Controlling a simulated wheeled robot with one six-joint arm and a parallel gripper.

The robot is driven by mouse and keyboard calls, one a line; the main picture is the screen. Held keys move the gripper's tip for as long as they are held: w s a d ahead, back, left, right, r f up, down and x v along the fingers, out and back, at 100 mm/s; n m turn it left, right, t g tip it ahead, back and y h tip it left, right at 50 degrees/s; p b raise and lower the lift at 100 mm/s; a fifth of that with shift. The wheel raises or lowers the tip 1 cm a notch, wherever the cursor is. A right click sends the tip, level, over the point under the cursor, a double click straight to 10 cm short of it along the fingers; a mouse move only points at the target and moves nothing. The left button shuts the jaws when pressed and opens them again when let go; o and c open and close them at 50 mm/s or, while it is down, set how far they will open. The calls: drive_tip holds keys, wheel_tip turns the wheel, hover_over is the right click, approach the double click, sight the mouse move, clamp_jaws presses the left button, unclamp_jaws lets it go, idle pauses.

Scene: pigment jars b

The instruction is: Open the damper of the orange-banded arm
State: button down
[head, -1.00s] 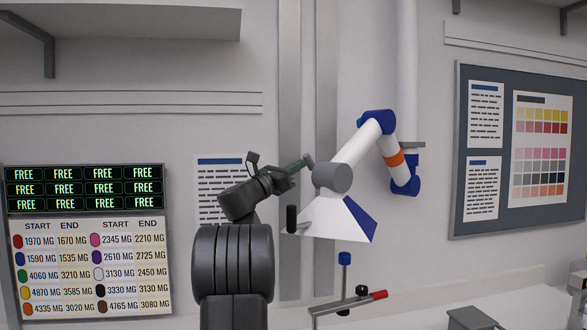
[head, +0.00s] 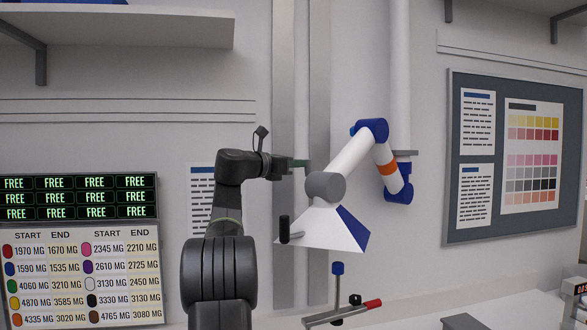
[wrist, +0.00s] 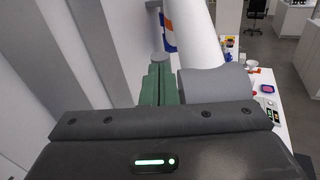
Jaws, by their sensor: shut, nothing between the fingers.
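The orange-banded arm (head: 350,158) is a white extraction arm with blue joints, an orange band (head: 387,168), a grey joint (head: 325,186) and a white and blue hood (head: 335,228). A small grey piece (head: 308,168), possibly the damper lever, shows by the grey joint. In the wrist view a round grey knob (wrist: 160,57) sits just beyond my fingertips. My gripper (head: 297,163), with green fingers (wrist: 158,84), is shut and empty, pointing right beside the grey joint. Whether the fingertips touch the knob I cannot tell. The damper's position is not readable.
A black handle (head: 284,228) sticks up at the hood's left corner. Below stands a blue-topped post (head: 337,268) with a red-ended bar (head: 372,304). A wall rail (head: 284,90) runs behind my gripper. A grey board (head: 464,232) hangs at right.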

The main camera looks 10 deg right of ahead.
drive_tip(key=shift+w+d+r, duration=0.2)
drive_tip(key=shift+d+r, duration=0.1)
drive_tip(key=shift+d, duration=0.05)
drive_tip(key=shift+r, duration=0.1)
idle(0.4)
